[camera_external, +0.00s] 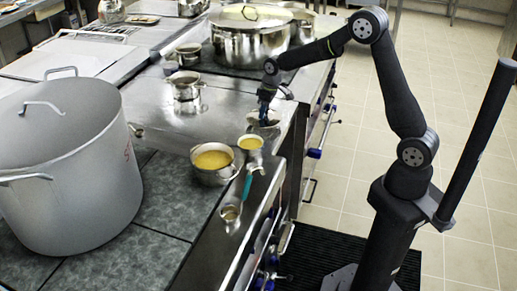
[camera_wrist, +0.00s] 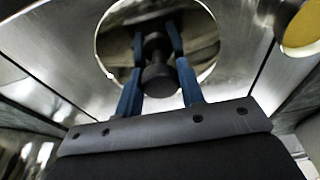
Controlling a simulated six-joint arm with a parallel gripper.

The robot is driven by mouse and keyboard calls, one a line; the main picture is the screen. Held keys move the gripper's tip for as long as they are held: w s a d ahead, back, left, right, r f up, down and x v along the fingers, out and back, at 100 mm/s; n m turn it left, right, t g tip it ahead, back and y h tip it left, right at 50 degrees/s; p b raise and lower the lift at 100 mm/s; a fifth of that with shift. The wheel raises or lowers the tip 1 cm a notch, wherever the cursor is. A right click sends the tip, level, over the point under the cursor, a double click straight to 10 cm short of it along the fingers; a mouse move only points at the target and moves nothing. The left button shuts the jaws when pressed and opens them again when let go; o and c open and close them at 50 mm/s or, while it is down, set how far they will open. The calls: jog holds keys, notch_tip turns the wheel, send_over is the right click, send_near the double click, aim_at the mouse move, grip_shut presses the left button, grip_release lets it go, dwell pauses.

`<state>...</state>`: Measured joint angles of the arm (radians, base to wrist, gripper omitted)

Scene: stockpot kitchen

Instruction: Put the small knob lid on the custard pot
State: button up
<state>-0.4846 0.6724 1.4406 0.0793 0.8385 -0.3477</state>
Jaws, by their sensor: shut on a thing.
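My gripper (camera_external: 265,112) is shut on the black knob (camera_wrist: 157,75) of a small round shiny lid (camera_wrist: 190,22). In the wrist view its blue fingers are on either side of the knob. In the external view the lid (camera_external: 263,128) is below the fingers, low over the steel counter; I cannot tell whether it touches. Two vessels with yellow contents stand nearer the camera: a wider two-handled pot (camera_external: 213,174) and a smaller one (camera_external: 250,143) close to the lid. I cannot tell which is the custard pot. Part of a yellow-filled vessel (camera_wrist: 303,28) shows at the wrist view's upper right.
A teal-handled utensil (camera_external: 247,187) and a small metal cup (camera_external: 230,213) lie near the counter's front edge. A huge stockpot (camera_external: 75,165) stands at left. Small pots (camera_external: 186,90) and a large lidded pot (camera_external: 247,45) stand farther back.

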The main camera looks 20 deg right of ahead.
jog(key=shift+r, duration=1.8)
jog(key=s+a+r+n+g, duration=0.1)
jog(key=s+a+r+n, duration=0.35)
jog(key=s+a, duration=0.85)
jog(key=s+a+r+n, duration=0.4)
jog(key=s+a+r, duration=0.3)
jog(key=a, duration=0.9)
notch_tip(320, 180, down, 7)
jog(key=s, duration=0.1)
jog(key=shift+f+y, duration=0.15)
jog(key=shift+y, duration=0.15)
jog(key=shift+f+m, duration=0.25)
jog(key=shift+f, duration=0.35)
jog(key=o, duration=0.9)
